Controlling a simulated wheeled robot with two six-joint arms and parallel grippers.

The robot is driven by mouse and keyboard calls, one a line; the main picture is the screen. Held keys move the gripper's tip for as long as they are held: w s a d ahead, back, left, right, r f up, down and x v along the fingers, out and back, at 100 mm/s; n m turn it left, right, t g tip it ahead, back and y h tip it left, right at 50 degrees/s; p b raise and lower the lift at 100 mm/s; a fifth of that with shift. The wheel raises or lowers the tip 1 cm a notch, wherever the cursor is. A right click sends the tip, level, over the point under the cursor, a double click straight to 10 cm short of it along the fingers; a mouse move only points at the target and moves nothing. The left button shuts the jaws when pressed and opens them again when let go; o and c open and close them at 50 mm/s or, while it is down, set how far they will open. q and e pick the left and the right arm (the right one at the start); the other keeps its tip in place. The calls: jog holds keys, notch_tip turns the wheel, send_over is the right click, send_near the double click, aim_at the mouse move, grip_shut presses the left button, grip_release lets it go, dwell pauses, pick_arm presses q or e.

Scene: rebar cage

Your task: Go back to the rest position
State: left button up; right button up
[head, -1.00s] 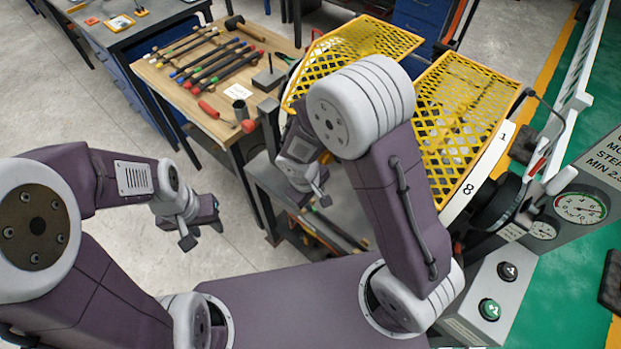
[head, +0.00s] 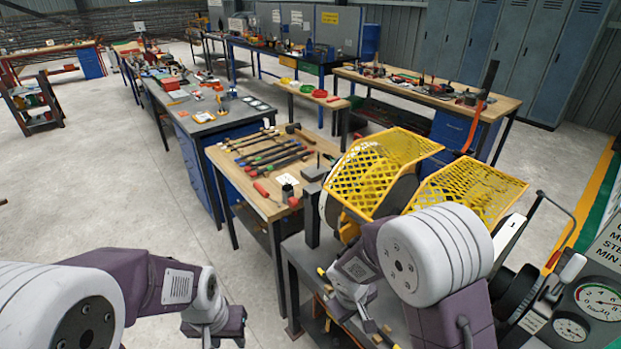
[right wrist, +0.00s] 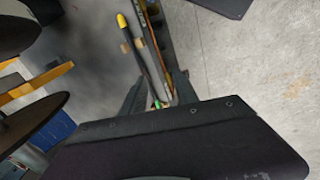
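My left gripper (head: 213,329) is at the bottom of the head view, over bare floor. Its fingers are partly cut off by the frame edge, so its opening cannot be made out. My right gripper (head: 372,326) hangs near the grey machine stand in the head view, below the yellow mesh guards. In the right wrist view its two dark fingers (right wrist: 158,97) stand apart with a gap between them. Nothing is seen held there; long rods show behind and below the gap.
A wooden bench (head: 225,162) with several hammers and tools stands ahead. The yellow mesh guard (head: 366,180) and a second guard (head: 470,190) are close to my right arm. A pressure gauge (head: 600,301) is at the right. Open floor (head: 100,190) lies at the left.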

jog(key=w+d+r+m, duration=0.2)
jog(key=d+r, duration=0.1)
jog(key=d, duration=0.1)
pick_arm(q)
jog(key=shift+w+f, duration=0.2)
jog(key=shift+w, duration=0.45)
pick_arm(e)
jog(key=s+d+r+m+y, duration=0.2)
jog(key=s+d+m, duration=0.1)
jog(key=s, duration=0.6)
jog(key=shift+s+r+m+g, duration=0.2)
jog(key=shift+s+m+g, duration=0.15)
jog(key=shift+m, duration=0.45)
pick_arm(q)
jog(key=shift+s+d, duration=0.1)
jog(key=shift+s, duration=0.1)
pick_arm(e)
jog(key=shift+s, duration=0.15)
pick_arm(q)
jog(key=shift+w, duration=0.1)
